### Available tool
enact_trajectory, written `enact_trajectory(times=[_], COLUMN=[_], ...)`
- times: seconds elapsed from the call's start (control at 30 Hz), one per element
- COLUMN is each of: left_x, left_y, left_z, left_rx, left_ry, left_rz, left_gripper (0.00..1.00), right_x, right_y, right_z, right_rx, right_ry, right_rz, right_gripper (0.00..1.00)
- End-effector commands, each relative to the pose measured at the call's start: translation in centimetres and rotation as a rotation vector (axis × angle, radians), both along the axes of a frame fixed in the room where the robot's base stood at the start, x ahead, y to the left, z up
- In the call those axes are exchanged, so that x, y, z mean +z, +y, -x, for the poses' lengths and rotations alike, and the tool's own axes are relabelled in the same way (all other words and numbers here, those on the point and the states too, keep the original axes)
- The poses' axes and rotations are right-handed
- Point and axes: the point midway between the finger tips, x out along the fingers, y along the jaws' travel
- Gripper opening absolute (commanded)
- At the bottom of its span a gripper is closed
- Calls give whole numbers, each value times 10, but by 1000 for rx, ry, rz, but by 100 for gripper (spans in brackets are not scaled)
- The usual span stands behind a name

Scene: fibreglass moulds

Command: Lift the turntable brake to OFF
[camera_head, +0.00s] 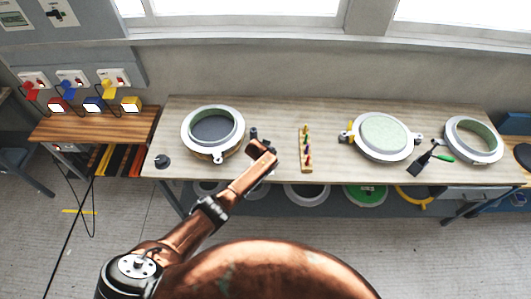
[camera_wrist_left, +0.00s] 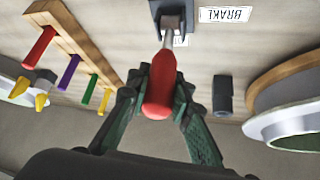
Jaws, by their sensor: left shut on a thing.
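The brake lever has a red handle (camera_wrist_left: 160,85) on a grey metal shaft that runs into a dark bracket (camera_wrist_left: 172,18) on the bench. A white label reading BRAKE (camera_wrist_left: 226,14) lies beside the bracket. My left gripper (camera_wrist_left: 157,88) is shut on the red handle, one finger on each side. In the head view, my left gripper (camera_head: 262,150) is over the bench, right of the turntable, and hides the lever. The turntable carries a ring mould (camera_head: 213,130); its wooden disc (camera_wrist_left: 285,78) shows at the right in the wrist view. My right gripper is not in view.
A short dark cylinder (camera_wrist_left: 222,95) stands near the lever, toward the turntable. A wooden rack with coloured tools (camera_head: 305,150) is right of my gripper. Farther right are a pale round mould (camera_head: 383,135), a green-handled brush (camera_head: 440,156) and another ring mould (camera_head: 473,139).

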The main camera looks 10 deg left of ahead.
Motion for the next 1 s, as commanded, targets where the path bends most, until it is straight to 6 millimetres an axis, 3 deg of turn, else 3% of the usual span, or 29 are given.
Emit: enact_trajectory(times=[0.4,0.43,0.6,0.7,1.0], left_x=[1,1,1,1,1], left_y=[-3,-2,-2,-1,-1], left_z=[-1,-2,-1,-1,0], left_rx=[-2,-2,-1,0,0], left_ry=[4,4,4,4,3], left_rz=[3,3,2,3,2], left_gripper=[0,20,32,38,38], right_x=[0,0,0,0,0], right_y=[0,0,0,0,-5], right_z=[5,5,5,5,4], right_rx=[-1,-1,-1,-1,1], right_ry=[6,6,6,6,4], right_rz=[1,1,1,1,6], right_gripper=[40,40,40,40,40])
